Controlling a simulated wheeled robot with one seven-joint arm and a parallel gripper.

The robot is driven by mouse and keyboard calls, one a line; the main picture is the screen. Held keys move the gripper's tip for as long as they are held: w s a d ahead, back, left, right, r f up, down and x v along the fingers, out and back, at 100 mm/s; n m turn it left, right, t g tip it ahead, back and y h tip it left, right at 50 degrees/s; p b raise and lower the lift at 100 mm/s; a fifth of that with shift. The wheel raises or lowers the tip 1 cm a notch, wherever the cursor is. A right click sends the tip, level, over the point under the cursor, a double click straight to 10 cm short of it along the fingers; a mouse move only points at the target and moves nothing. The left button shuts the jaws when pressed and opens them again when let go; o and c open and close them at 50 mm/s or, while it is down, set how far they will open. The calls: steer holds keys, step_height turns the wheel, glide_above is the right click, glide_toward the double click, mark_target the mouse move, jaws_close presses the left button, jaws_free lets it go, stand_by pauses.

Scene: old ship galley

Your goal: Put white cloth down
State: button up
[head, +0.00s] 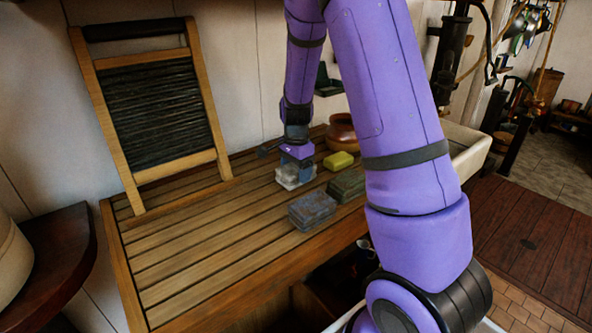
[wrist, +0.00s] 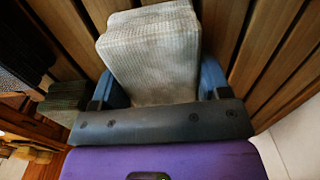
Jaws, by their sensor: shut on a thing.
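The white cloth (head: 293,175) is a folded, greyish-white block at my gripper on the slatted wooden counter (head: 190,262). In the wrist view the cloth (wrist: 152,55) fills the space between the two blue fingers of my gripper (wrist: 158,85). My gripper (head: 296,168) points down and is shut on the cloth. The cloth is at or just above the slats; I cannot tell whether it touches them. Its far side is partly hidden by the gripper in the head view.
A blue-grey folded cloth (head: 312,211) and a green-grey one (head: 346,186) lie nearby, with a yellow sponge-like block (head: 338,161) and a brown pot (head: 342,132) behind. A washboard (head: 155,110) leans on the wall. The counter's left part is clear.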

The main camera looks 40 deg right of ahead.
mark_target(295, 167)
steer(key=shift+f, duration=0.1)
steer(key=o, duration=1)
steer(key=r, duration=1)
steer(key=shift+a+r, duration=0.2)
steer(key=shift+r, duration=0.2)
steer(key=s+a+r+n+t, duration=0.1)
steer(key=s+a+r+n, duration=0.3)
steer(key=s, duration=0.4)
steer(key=s+a+r+n+t, duration=0.2)
steer(key=s+a+r+n, duration=0.2)
steer(key=s, duration=0.5)
steer(key=s+a+r+n+t, duration=0.2)
steer(key=s+a+r+n, duration=0.2)
steer(key=s+r+n, duration=0.3)
steer(key=shift+s+a+r+n, duration=0.1)
steer(key=shift+s+a+n, duration=0.1)
steer(key=shift+s+n, duration=0.4)
steer(key=shift+s+a+n, duration=0.15)
steer(key=shift+s+n, duration=0.35)
steer(key=shift+s, duration=0.15)
steer(key=shift+o, duration=0.4)
